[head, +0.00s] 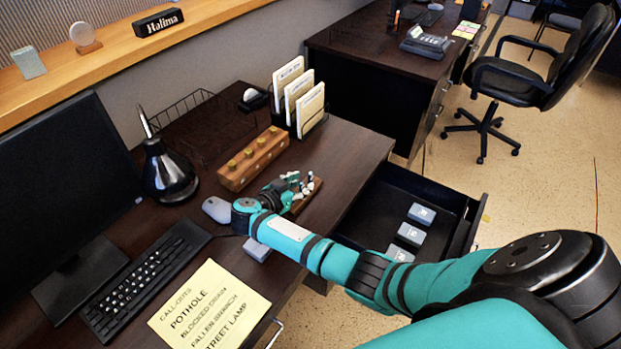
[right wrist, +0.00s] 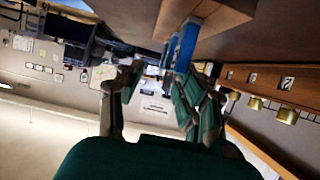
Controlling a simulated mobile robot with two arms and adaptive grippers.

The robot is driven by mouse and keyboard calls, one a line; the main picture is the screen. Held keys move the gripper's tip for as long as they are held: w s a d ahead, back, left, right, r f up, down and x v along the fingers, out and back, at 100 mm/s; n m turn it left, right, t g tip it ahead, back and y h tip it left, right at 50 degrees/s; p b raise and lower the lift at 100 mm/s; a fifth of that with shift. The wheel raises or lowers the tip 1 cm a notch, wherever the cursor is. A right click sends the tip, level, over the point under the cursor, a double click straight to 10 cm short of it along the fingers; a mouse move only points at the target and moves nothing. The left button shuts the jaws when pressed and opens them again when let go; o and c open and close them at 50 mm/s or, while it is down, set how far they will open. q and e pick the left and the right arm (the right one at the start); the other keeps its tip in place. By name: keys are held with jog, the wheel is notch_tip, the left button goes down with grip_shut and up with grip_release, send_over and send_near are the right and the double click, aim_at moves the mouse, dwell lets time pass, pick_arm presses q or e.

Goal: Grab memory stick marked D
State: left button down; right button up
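My right arm reaches across the desk in the head view. Its gripper (head: 293,186) is at a small wooden stand (head: 303,201) on the desk, partly covering it. In the right wrist view the gripper (right wrist: 158,95) is open, with fingers apart on the left and right. A blue stick (right wrist: 181,45) joins the wooden stand (right wrist: 205,15) there and lies between the fingers, closer to the right ones. I cannot read a letter on it, so I cannot tell which stick is D. My left gripper is not in view.
A wooden block with several brass knobs (head: 252,160) stands just behind the gripper, with a card holder (head: 299,97) beyond. A mouse (head: 217,209), keyboard (head: 145,277) and black lamp (head: 168,172) are left. An open drawer (head: 388,201) holding grey-blue boxes (head: 410,235) is right.

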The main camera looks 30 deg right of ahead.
aim_at(309, 176)
jog(key=x, duration=0.5)
jog(key=shift+w+d, duration=0.3)
jog(key=shift+w, duration=0.2)
jog(key=shift+a+r, duration=0.1)
grip_shut()
